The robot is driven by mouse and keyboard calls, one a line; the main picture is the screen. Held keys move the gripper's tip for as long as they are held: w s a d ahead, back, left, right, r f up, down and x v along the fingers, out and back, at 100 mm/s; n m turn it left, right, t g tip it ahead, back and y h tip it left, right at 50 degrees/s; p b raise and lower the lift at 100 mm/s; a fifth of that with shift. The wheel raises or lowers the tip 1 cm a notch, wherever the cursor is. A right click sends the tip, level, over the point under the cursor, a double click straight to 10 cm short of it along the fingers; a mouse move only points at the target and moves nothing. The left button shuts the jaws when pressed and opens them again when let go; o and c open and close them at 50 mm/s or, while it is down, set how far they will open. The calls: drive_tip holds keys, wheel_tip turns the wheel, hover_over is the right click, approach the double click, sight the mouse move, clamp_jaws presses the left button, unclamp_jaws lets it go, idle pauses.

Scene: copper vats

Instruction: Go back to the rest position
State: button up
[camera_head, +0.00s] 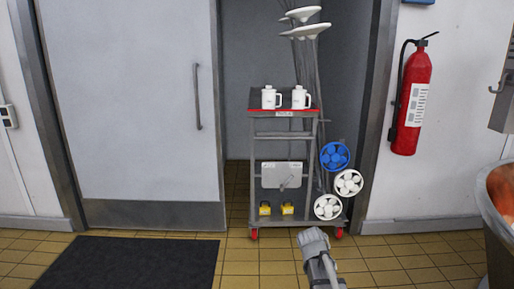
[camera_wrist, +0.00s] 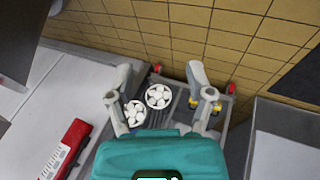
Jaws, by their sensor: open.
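My gripper (camera_wrist: 159,76) shows in the wrist view with its two grey fingers spread wide on either side of a teal body. Nothing is held between the fingers. Beyond them, apart from the gripper, are the floor and the lower part of a grey cart. In the head view, a grey part of my arm (camera_head: 318,262) reaches up from the bottom edge, in front of the cart (camera_head: 284,136). The fingers cannot be made out there.
The cart holds two white jugs (camera_head: 269,97), yellow items (camera_head: 265,208) and round-headed tools (camera_head: 335,155). A fire extinguisher (camera_head: 411,100) hangs right of the doorway. A copper vat (camera_head: 482,190) stands at the right edge. A dark mat (camera_head: 135,262) lies left on the tiled floor.

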drive_tip(key=s+a+f+g+y, duration=0.1)
drive_tip(key=s+a+g+y, duration=0.35)
drive_tip(key=s, duration=1.05)
wheel_tip(320, 180, up, 26)
drive_tip(key=a+t+p, duration=0.1)
drive_tip(key=a+p, duration=0.1)
drive_tip(key=p, duration=2.5)
drive_tip(key=shift+r+t, duration=0.15)
drive_tip(key=shift+t, duration=0.2)
